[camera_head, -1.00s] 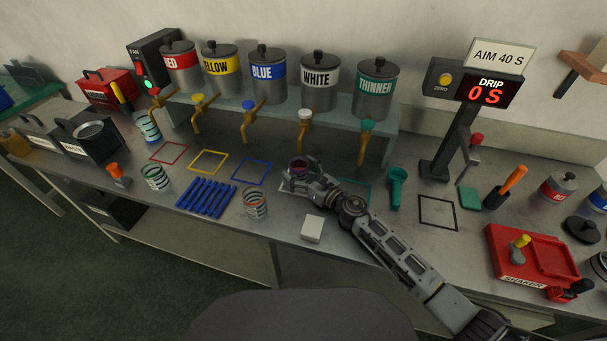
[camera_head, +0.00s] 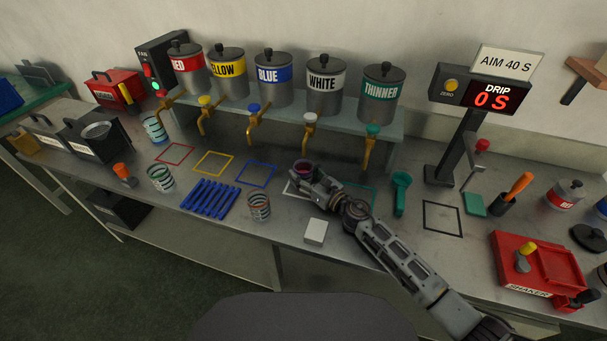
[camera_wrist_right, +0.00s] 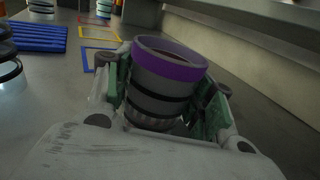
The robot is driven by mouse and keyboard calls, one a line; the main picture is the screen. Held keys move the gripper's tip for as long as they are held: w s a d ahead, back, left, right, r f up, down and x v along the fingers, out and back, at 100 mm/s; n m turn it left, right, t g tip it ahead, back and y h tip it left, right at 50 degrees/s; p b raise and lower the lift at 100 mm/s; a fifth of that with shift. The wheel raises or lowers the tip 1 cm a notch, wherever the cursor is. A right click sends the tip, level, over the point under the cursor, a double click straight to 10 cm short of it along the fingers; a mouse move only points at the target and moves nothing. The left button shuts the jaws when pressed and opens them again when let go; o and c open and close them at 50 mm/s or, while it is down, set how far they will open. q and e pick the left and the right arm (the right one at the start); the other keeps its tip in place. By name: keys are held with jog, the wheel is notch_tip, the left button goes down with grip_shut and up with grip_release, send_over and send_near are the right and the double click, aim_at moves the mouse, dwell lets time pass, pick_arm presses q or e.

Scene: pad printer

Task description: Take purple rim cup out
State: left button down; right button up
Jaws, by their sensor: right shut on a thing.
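The purple rim cup (camera_wrist_right: 170,62) is grey with dark bands and a purple rim. My right gripper (camera_wrist_right: 165,95) is shut around its sides in the right wrist view, and the cup leans a little there. In the head view the cup (camera_head: 303,167) shows its purple rim at the end of my right arm, at the white square outline under the white tap. The right gripper (camera_head: 312,183) hides most of its body. I cannot tell whether the cup's base touches the bench. My left gripper is not in view.
Tanks stand on a shelf behind, with the white tap (camera_head: 309,130) and thinner tap (camera_head: 370,145) hanging close. A banded cup (camera_head: 259,206), a blue rack (camera_head: 210,198) and a white block (camera_head: 316,231) are nearby. A green scoop (camera_head: 401,192) stands right of the gripper.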

jog(key=shift+r+p, duration=0.5)
jog(key=shift+r, duration=0.25)
jog(key=shift+s, duration=0.1)
jog(key=shift+s, duration=5.45)
jog(key=shift+r+p, duration=2.5)
jog(key=shift+p, duration=0.05)
